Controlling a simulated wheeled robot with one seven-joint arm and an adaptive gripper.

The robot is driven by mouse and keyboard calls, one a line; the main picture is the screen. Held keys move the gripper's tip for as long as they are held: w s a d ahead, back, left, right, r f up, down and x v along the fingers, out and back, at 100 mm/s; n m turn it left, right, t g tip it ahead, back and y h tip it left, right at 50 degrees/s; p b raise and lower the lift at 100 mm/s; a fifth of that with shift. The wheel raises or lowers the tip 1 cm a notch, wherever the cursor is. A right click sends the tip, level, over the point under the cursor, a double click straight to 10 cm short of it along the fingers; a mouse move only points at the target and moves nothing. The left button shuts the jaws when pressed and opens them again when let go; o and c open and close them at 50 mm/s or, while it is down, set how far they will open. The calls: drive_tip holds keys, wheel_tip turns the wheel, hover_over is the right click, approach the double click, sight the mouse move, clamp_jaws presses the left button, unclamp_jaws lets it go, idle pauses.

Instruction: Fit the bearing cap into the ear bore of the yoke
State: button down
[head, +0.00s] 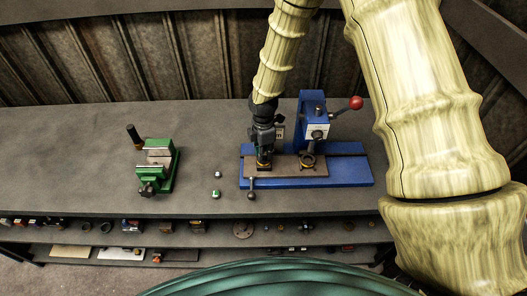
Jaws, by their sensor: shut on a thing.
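My gripper (264,157) points down over the left end of a brown plate on the blue press. It is shut on a small part whose shape is mostly hidden by the fingers, so I cannot tell whether it is the bearing cap. A dark, yellowish round part (307,162) sits on the plate under the press head, to the right of my gripper and apart from it. It may be the yoke, but it is too small to be sure, and no ear bore can be made out.
The blue press (345,172) has a red-knobbed lever (355,103). A green vise (156,170) stands to the left. Shelves below hold assorted parts. The bench's left side is clear.

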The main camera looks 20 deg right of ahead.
drive_tip(key=shift+f, duration=0.3)
idle(0.7)
drive_tip(key=shift+r, duration=0.3)
drive_tip(key=c, duration=1.2)
unclamp_jaws()
wheel_tip(320, 180, up, 12)
